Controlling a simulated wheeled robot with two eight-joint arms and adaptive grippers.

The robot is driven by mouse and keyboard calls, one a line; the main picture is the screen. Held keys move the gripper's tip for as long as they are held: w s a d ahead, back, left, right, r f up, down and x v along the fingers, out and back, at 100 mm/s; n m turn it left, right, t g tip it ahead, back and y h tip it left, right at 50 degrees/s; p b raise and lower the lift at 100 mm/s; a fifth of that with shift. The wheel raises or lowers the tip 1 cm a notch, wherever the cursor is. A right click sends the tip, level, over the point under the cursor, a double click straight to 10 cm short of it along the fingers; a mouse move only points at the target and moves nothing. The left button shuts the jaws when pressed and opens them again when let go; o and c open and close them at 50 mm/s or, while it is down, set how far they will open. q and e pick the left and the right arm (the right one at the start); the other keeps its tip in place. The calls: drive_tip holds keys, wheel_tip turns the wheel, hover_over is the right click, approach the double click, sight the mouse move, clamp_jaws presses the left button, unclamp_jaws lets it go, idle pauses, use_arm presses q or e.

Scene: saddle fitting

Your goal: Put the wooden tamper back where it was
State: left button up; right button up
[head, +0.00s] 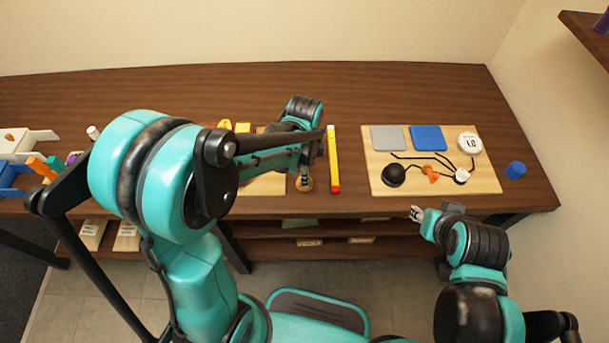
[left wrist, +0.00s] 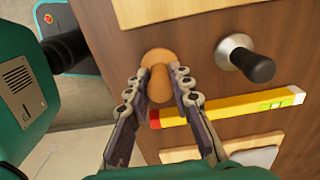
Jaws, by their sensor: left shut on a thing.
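The wooden tamper (left wrist: 155,59) is light orange-brown, with a round base and a knob handle. My left gripper (left wrist: 160,78) is shut on its handle in the left wrist view. In the head view the tamper's base (head: 305,185) shows under my left gripper (head: 305,172), near the table's front edge. The tamper looks upright; I cannot tell whether its base touches the table. My right gripper (head: 417,213) is in front of the table's edge, below the right board; its fingers are too small to read.
A metal tamper with a black handle (left wrist: 250,62) stands close by. The yellow-and-red level (head: 334,160) lies right of the held tamper. The right board (head: 480,184) carries a grey pad, a blue pad (head: 427,138) and cabled parts. A left board (head: 262,184) is partly hidden.

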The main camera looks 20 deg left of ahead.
use_arm(q)
drive_tip(key=o, duration=0.5)
drive_tip(key=shift+f, duration=0.15)
drive_tip(key=o, duration=0.5)
drive_tip(key=shift+c, duration=0.2)
drive_tip(key=shift+r, duration=0.2)
